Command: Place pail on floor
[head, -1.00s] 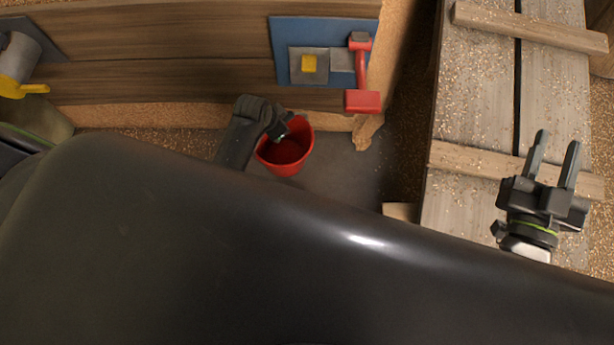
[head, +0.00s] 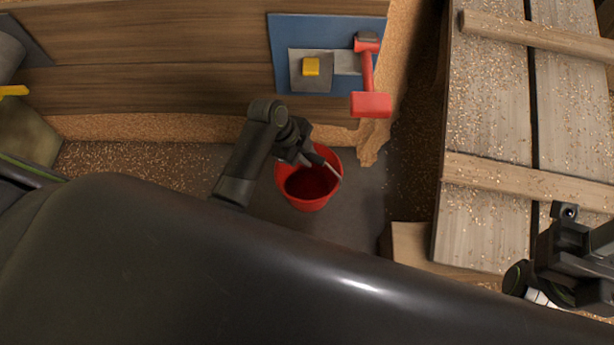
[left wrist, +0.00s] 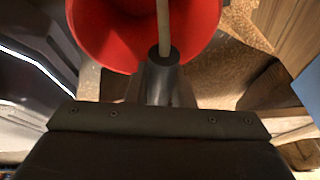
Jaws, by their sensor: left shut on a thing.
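The red pail (head: 308,192) hangs at my left gripper (head: 316,158), over the dark floor (head: 350,215) in front of the wooden wall. Its open top faces up and its inside looks empty. In the left wrist view, the pail (left wrist: 95,35) shows at the top, with its pale handle bar (left wrist: 163,22) running into the shut jaws (left wrist: 163,60). I cannot tell whether the pail's base touches the floor. My right gripper (head: 572,245) is at the lower right, over the plank ramp, seen too edge-on to tell its jaws.
A plank ramp (head: 488,110) with cross battens, strewn with grain, lies on the right. A blue panel (head: 284,60) with a red lever (head: 368,75) stands at the back. Loose grain (head: 130,165) covers the floor at left. A wooden block (head: 410,245) sits by the ramp.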

